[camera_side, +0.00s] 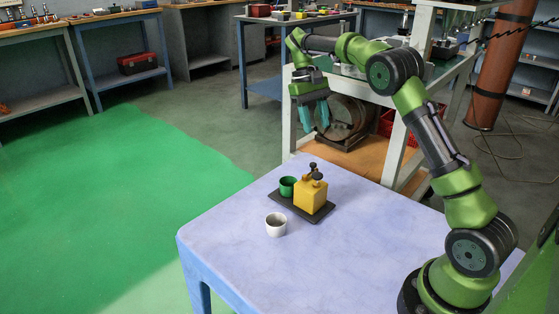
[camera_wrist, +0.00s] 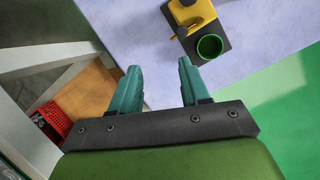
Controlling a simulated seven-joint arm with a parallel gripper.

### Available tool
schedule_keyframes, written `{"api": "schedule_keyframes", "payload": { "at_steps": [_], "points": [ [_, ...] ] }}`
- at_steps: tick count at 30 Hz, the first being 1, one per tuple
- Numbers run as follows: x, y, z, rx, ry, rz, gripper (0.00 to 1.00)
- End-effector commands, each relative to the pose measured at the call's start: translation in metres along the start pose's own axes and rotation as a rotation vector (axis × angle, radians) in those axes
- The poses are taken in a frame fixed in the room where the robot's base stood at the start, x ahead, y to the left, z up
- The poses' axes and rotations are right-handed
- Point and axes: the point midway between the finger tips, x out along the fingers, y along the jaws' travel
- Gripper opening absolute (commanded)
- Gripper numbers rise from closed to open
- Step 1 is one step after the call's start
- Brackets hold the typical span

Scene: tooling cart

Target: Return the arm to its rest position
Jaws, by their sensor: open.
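My gripper (camera_side: 315,116) is raised above the far edge of the table in the side view, its teal fingers pointing down. In the wrist view my gripper (camera_wrist: 160,84) has its two fingers apart, with nothing between them. On the table (camera_side: 240,240) a yellow block with dark knobs (camera_side: 310,196) and a green cup (camera_side: 287,187) stand on a dark tray (camera_side: 322,216). A white cup (camera_side: 276,225) stands on the bare tabletop in front of the tray. In the wrist view the yellow block (camera_wrist: 195,10) is partly cut off at the top, beside the green cup (camera_wrist: 209,46).
A light-framed workbench (camera_side: 291,125) with an orange lower shelf (camera_side: 372,165) stands behind the table, close to my gripper. A red crate (camera_side: 394,128) is on that bench's lower part. The tabletop's left and front areas are clear.

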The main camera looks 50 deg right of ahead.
Motion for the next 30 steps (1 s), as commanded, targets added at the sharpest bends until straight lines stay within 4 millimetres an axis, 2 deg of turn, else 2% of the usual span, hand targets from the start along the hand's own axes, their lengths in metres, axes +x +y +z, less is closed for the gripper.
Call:
{"api": "schedule_keyframes", "payload": {
  "at_steps": [5,13,18,24,27,30],
  "points": [
    [-0.007,-0.012,0.038,-0.027,0.148,-0.039,0.46],
    [-0.006,-0.049,0.121,-0.031,0.426,-0.198,0.46],
    [0.007,-0.069,0.178,-0.024,0.583,-0.321,0.46],
    [0.030,-0.082,0.236,-0.038,0.731,-0.443,0.46],
    [0.038,-0.084,0.257,-0.063,0.772,-0.475,0.46],
    [0.039,-0.084,0.270,-0.084,0.802,-0.491,0.46]
  ]
}}
